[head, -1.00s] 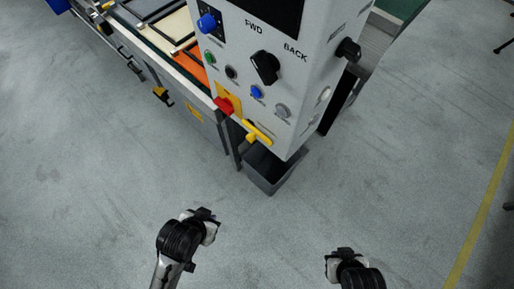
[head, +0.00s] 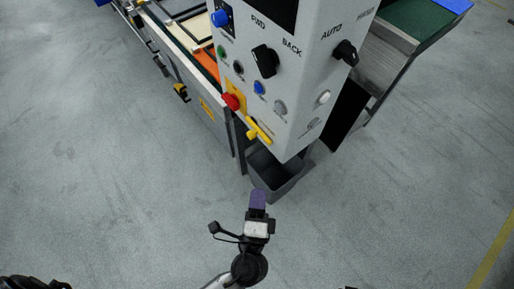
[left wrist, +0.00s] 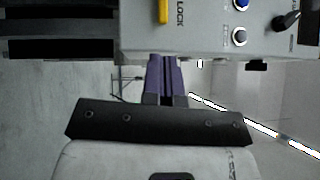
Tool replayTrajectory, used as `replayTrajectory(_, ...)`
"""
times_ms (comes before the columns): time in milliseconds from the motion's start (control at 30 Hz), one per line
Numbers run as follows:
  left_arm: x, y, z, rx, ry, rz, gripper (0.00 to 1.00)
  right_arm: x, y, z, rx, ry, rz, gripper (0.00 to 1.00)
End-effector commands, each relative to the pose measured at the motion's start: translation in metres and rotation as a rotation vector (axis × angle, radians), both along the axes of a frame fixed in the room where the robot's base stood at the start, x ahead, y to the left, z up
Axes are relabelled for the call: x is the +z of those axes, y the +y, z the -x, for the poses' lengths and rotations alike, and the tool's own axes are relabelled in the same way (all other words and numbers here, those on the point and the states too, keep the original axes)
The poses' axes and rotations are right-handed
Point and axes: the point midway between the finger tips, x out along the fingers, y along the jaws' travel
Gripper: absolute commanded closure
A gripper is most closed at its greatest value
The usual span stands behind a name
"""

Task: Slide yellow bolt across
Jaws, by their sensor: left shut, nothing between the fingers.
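The yellow bolt (head: 258,131) is a small bright yellow bar with a handle, low on the front of the white control panel (head: 307,75). In the left wrist view part of the yellow bolt (left wrist: 163,11) shows at the top edge, beside the word LOCK. My left gripper (head: 258,196) has purple fingers and is shut and empty. In the head view it is below the bolt, apart from it, pointing toward the panel. In the left wrist view the closed fingers (left wrist: 166,78) point up at the panel's edge. My right gripper cannot be made out.
A red button (head: 230,102) sits just left of the bolt. A black selector knob (head: 264,62) and a blue button (head: 259,87) are above it. A dark grey bin (head: 275,178) stands under the panel. A conveyor (head: 190,80) runs back left. The floor in front is clear.

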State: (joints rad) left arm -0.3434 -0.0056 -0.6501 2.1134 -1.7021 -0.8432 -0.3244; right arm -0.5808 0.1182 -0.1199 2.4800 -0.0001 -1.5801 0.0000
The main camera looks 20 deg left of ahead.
Motion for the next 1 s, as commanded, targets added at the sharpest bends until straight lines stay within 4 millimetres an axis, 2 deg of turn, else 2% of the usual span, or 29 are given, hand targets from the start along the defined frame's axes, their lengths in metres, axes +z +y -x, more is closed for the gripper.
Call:
replayTrajectory(167,0.002,-0.001,-0.010,-0.015,0.008,-0.042,1.00,0.001,0.002,-0.001,-0.002,-0.002,-0.005,1.00)
replayTrajectory(267,0.004,0.003,-0.023,-0.014,0.006,-0.042,1.00,0.001,0.002,-0.001,-0.002,-0.002,-0.005,1.00)
replayTrajectory(700,0.013,0.024,-0.099,-0.013,0.008,-0.040,1.00,0.000,-0.001,-0.001,0.004,-0.002,0.004,1.00)
replayTrajectory(1000,0.017,0.053,-0.113,-0.013,0.009,-0.041,1.00,0.000,-0.002,0.000,0.006,-0.001,0.008,1.00)
